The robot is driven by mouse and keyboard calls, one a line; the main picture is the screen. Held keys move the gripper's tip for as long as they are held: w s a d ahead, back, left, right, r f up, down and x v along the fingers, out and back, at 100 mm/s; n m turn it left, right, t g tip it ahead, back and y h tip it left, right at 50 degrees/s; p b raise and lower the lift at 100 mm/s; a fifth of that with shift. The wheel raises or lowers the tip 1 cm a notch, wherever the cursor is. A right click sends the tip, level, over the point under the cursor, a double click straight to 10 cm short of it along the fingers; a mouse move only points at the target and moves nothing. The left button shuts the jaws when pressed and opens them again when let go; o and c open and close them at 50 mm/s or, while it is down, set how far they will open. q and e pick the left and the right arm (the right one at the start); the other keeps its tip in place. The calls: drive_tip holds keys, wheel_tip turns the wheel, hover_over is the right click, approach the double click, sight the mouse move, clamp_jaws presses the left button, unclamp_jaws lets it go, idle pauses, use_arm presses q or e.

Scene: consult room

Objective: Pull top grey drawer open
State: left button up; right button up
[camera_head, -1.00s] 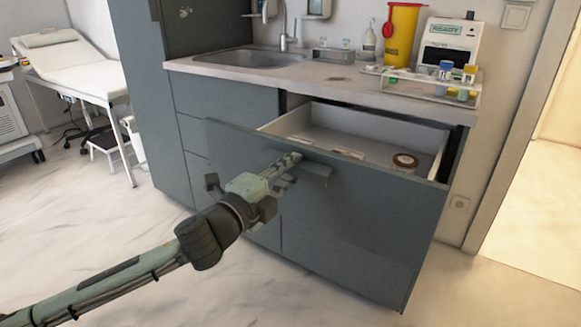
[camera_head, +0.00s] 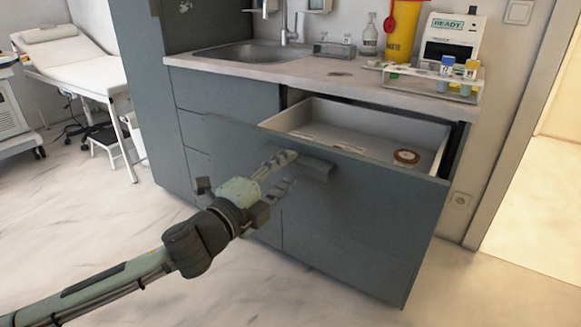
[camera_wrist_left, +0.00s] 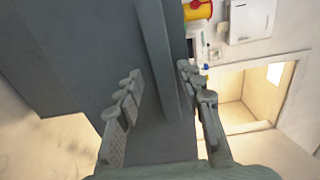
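The top grey drawer (camera_head: 385,172) stands pulled out of the grey cabinet under the counter, its light inside showing. Its bar handle (camera_head: 317,170) sits on the drawer front. My left gripper (camera_head: 288,168) is just left of the handle in the head view, with its fingers spread apart. In the left wrist view, the gripper (camera_wrist_left: 160,72) is open, and the handle (camera_wrist_left: 158,45) lies between the two fingers without visible contact. My right gripper is not in view.
A roll of tape (camera_head: 406,157) lies in the drawer. The counter (camera_head: 330,75) holds a sink (camera_head: 240,57), a yellow container (camera_head: 402,35), a READY device (camera_head: 452,40) and a rack of bottles (camera_head: 425,90).

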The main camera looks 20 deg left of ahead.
use_arm(q)
drive_tip(key=shift+v, duration=2.6)
drive_tip(key=shift+d+f, duration=0.1)
